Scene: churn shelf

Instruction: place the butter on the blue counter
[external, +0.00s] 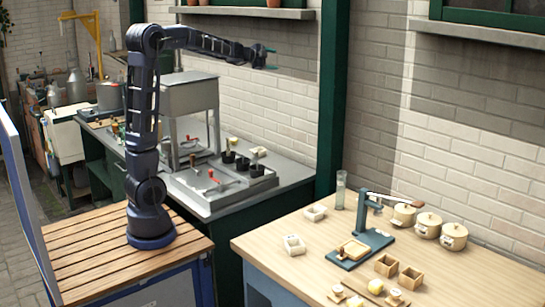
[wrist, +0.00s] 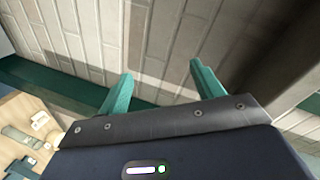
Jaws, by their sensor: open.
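My gripper (external: 271,58) is open and empty, high up in front of the brick wall, far above the worktops. Its two green fingers stand well apart in the wrist view (wrist: 160,72). A small yellow lump (external: 375,286), which looks like butter, is at the front of the pale wooden-topped table (external: 270,240). Other small pale yellow pieces (external: 338,290) lie beside it, so I cannot tell for sure which is the butter. That table has a bluish front panel (external: 285,292). A slatted worktop (external: 90,262) with blue sides carries my arm's base.
A blue-grey lever press (external: 362,245), two wooden boxes (external: 386,265), lidded pots (external: 428,224), white dishes (external: 294,244) and a glass (external: 340,191) stand on the table. A grey counter (external: 205,205) with dark cups runs along the wall. A green post (external: 333,90) rises between them.

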